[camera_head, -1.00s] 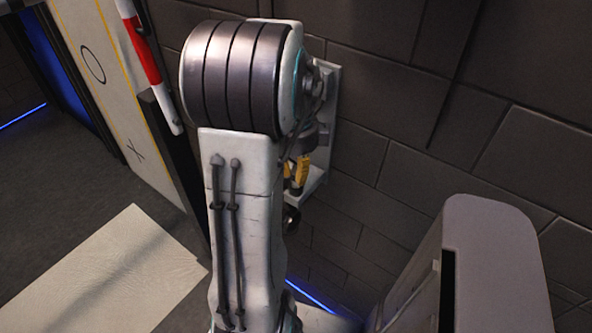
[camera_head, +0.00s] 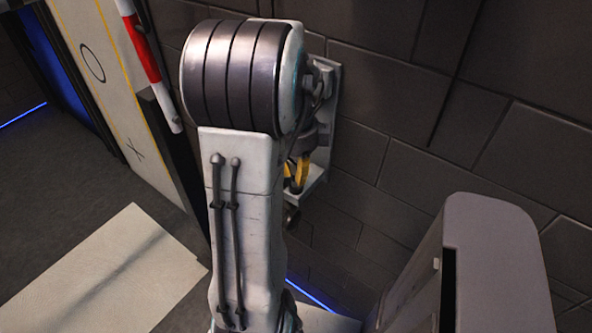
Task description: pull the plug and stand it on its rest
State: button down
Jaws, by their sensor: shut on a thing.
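My gripper (camera_head: 301,170), with yellow and dark parts, shows just right of my arm, pointing down and partly hidden behind it. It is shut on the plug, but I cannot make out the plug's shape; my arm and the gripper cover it. A pale wall bracket (camera_head: 334,103) with a small ledge at its foot stands directly behind the gripper. I cannot tell whether the bracket holds the socket or the rest, nor whether the plug touches it.
A grey box-like cabinet (camera_head: 494,225) stands at the lower right. A pale panel (camera_head: 93,62) and a red-and-white post (camera_head: 141,48) are at the left. A pale floor plate (camera_head: 110,270) lies at lower left. A dark tiled wall (camera_head: 430,110) closes the back.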

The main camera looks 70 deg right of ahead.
aim_at(296, 164)
jog(key=shift+f+b, duration=0.5)
jog(key=shift+f, duration=0.1)
dwell(0.3)
jog(key=c, duration=1.1)
grip_release()
jog(key=shift+c, duration=0.2)
jog(key=shift+r, duration=0.1)
notch_tip(296, 164, up, 12)
jog(key=shift+f, duration=0.1)
